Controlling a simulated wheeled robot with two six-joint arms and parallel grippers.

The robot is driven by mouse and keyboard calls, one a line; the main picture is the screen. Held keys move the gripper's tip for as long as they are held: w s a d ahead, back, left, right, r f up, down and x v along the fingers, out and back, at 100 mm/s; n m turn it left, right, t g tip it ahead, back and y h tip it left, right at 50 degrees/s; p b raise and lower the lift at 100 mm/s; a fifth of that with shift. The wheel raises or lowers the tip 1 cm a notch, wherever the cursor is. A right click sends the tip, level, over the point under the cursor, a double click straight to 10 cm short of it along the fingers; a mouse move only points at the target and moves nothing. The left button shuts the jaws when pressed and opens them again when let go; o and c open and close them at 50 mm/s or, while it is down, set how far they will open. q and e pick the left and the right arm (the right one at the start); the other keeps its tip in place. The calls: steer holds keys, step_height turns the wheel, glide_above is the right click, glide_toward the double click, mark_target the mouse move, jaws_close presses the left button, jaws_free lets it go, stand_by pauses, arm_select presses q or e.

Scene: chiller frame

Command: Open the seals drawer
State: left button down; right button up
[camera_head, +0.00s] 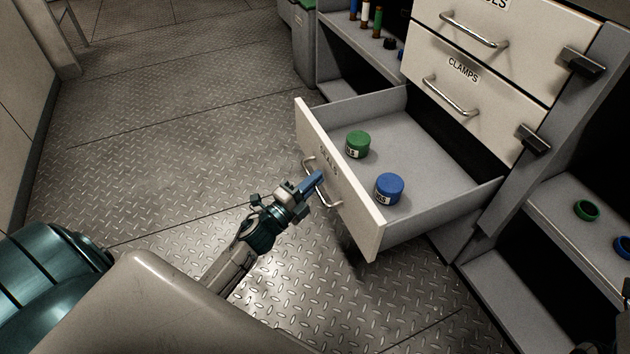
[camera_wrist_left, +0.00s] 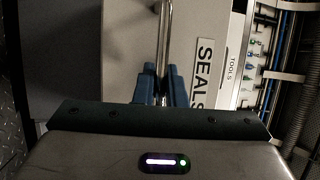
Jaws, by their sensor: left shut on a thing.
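The seals drawer (camera_head: 340,182) is the lowest of the drawers and is pulled well out from the cabinet. A green-lidded jar (camera_head: 357,144) and a blue-lidded jar (camera_head: 389,188) stand upright inside it. My left gripper (camera_head: 314,184) is shut on the drawer's metal bar handle (camera_head: 325,199) at the front panel. In the left wrist view the blue fingers (camera_wrist_left: 161,85) sit on both sides of the handle bar (camera_wrist_left: 165,40), beside the SEALS label (camera_wrist_left: 203,73). My right gripper does not show.
The clamps drawer (camera_head: 465,85) and another drawer (camera_head: 490,25) above it are closed. Black latch blocks (camera_head: 534,139) stick out at the cabinet's right side. Open shelves (camera_head: 570,205) with rings lie to the right. The patterned metal floor (camera_head: 170,130) left of the drawer is clear.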

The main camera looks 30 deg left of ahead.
arm_select(q)
steer(key=c, duration=1.8)
jaws_free()
steer(key=shift+o, duration=0.2)
steer(key=shift+s+f, duration=0.15)
steer(key=shift+s, duration=0.15)
steer(key=v, duration=1)
steer(key=shift+a, duration=0.1)
